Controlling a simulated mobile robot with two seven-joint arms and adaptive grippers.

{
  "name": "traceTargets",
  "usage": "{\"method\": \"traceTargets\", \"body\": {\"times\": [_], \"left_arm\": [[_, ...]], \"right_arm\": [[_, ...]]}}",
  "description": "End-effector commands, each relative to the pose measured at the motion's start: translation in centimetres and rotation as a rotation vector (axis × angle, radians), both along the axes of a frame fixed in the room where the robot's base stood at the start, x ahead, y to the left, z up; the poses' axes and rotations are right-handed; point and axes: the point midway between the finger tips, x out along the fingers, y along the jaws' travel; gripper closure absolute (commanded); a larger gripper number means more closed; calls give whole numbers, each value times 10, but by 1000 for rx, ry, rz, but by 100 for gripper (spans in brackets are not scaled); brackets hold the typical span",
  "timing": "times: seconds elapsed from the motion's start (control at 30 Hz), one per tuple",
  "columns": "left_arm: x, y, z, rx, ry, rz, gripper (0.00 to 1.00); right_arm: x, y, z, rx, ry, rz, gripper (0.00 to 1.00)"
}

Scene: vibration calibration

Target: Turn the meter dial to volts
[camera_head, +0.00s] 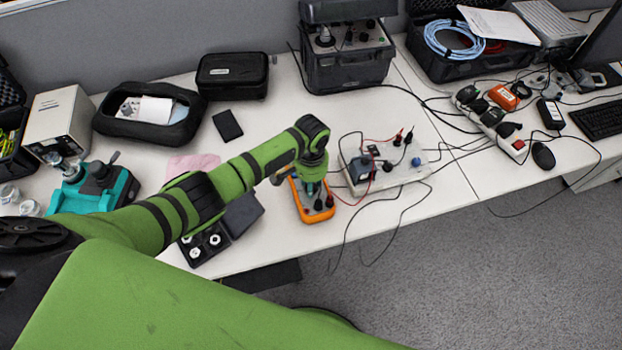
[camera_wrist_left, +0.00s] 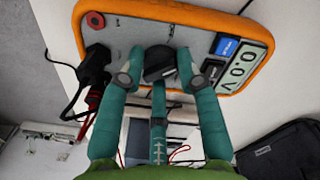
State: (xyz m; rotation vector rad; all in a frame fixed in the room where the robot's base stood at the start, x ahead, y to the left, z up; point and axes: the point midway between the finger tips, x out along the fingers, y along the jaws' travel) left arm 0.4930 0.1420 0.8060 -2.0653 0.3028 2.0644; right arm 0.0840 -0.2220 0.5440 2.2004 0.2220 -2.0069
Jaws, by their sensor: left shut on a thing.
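The meter (camera_head: 318,214) has an orange rim and lies on the white bench, under my left gripper (camera_head: 312,190). In the left wrist view the meter (camera_wrist_left: 215,20) has a grey face, and a black dial (camera_wrist_left: 158,57) sits near its middle. My left gripper (camera_wrist_left: 160,75) has teal fingers, shut on the dial from its sides. The dial's pointer and its markings cannot be made out. A display with dark symbols (camera_wrist_left: 243,68) and a blue button (camera_wrist_left: 225,45) are on the right of the face. Black plugs (camera_wrist_left: 97,62) sit on the left. My right gripper is not in view.
A white box with leads (camera_head: 395,172) stands close to the right of the meter, its cables hanging over the bench front. A dark tray with white parts (camera_head: 205,243) is to the left. A black case (camera_head: 232,76) stands behind.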

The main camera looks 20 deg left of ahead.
Motion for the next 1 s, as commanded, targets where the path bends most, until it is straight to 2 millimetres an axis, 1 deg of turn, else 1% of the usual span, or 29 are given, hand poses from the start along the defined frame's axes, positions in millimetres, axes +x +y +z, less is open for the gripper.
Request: {"method": "traceTargets", "body": {"times": [0.23, 0.6, 0.63, 0.67, 0.7, 0.93, 1.0], "left_arm": [[-1, 0, -1, -1, 3, 45, 98], [-2, 0, -2, 0, 3, 47, 98], [-2, 0, -2, 0, 3, 47, 58], [-2, 0, -2, 0, 3, 46, 46], [-1, 0, -2, 0, 3, 46, 41], [-1, 0, -1, -1, 1, 46, 41], [0, 0, 0, -1, 1, 46, 41]], "right_arm": [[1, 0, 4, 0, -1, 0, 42], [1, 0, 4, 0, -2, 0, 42], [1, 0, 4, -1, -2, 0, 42], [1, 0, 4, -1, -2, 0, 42], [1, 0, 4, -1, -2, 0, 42], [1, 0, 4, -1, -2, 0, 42], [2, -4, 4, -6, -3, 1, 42]]}}
